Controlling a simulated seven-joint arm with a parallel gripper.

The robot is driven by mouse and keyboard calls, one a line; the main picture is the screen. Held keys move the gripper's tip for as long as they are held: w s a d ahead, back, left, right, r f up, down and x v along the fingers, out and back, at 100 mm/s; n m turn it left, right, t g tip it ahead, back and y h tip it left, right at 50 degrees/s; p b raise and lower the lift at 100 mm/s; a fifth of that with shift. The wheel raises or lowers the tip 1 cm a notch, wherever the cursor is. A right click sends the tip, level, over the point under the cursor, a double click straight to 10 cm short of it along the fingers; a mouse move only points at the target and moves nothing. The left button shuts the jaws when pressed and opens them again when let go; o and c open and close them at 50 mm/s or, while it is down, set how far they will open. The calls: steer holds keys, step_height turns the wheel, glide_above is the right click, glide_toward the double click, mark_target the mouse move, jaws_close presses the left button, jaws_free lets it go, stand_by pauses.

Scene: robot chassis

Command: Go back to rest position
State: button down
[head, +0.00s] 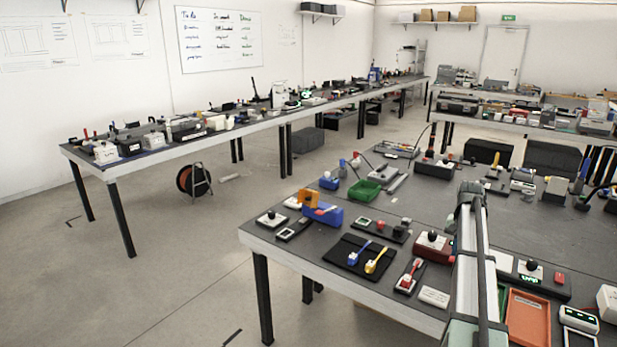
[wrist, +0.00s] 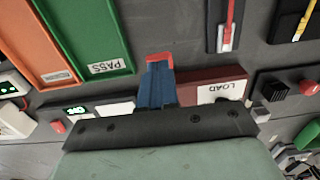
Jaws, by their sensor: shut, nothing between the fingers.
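My gripper (wrist: 155,62) shows in the wrist view as blue fingers with red tips, closed together with nothing between them. It points over the dark workbench top, next to a dark red box (wrist: 215,88) labelled LOAD. I cannot tell how high the fingertips are above the bench. In the head view my arm rises in the foreground at the right of centre, over the near workbench (head: 330,215); the fingers cannot be made out there.
An orange tray (wrist: 28,40) and a green PASS tray (wrist: 85,35) lie at the upper left of the wrist view.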

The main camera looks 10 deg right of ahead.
steer(key=s+a+f, duration=0.3)
steer(key=s+a, duration=0.2)
steer(key=a, duration=0.4)
steer(key=s+a+f, duration=0.2)
steer(key=s+a, duration=0.4)
steer(key=a, duration=0.2)
steer(key=s+a+f+n+g, duration=0.1)
steer(key=s+a+f, duration=0.2)
steer(key=a+f, duration=0.35)
steer(key=s+a+f+n+g+y, duration=0.1)
steer(key=s+a+f, duration=0.3)
steer(key=f, duration=0.6)
steer(key=s+a+f+n+g, duration=0.1)
steer(key=s+a+f, duration=0.2)
steer(key=a+f, duration=0.35)
steer(key=s+a+f+n+g, duration=0.2)
steer(key=s+a+f, duration=0.3)
steer(key=s+f, duration=0.5)
steer(key=s+a+f+n+g+h, duration=0.1)
steer(key=s+a+f+n, duration=0.3)
steer(key=s+f, duration=0.6)
steer(key=s+a, duration=0.1)
steer(key=s, duration=0.6)
steer(key=shift+s+f+g, duration=0.15)
steer(key=shift+f+g, duration=0.25)
